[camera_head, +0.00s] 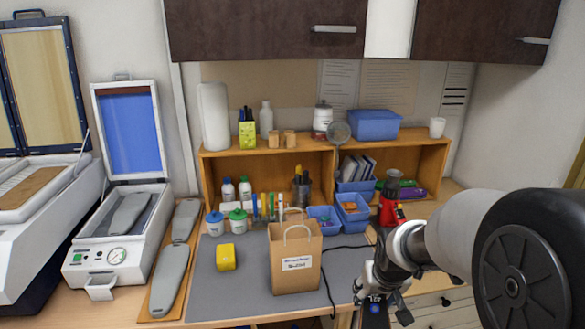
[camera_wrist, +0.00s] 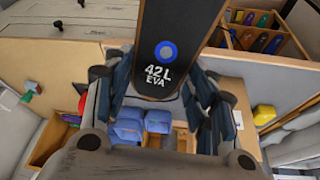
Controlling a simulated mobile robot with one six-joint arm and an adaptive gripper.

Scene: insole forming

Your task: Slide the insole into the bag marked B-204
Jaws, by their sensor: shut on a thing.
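A brown paper bag (camera_head: 296,268) stands upright on the grey mat, its handles up and a white label on its front. The label's print is too small to read for sure. My gripper (camera_head: 382,300) is to the right of the bag, beyond the mat's right edge, and apart from it. It is shut on a dark insole (camera_wrist: 168,28) with a blue ring and the print "42 L EVA". In the head view only a dark end of the insole (camera_head: 375,309) shows low in the picture. In the wrist view the fingers (camera_wrist: 165,95) grip its two sides.
A yellow block (camera_head: 226,257) lies on the grey mat (camera_head: 225,292), left of the bag. Blue bins (camera_head: 352,208) and a black cable (camera_head: 345,247) are behind and right of it. Grey insoles (camera_head: 169,279) lie on a board at left, beside an open press (camera_head: 112,250).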

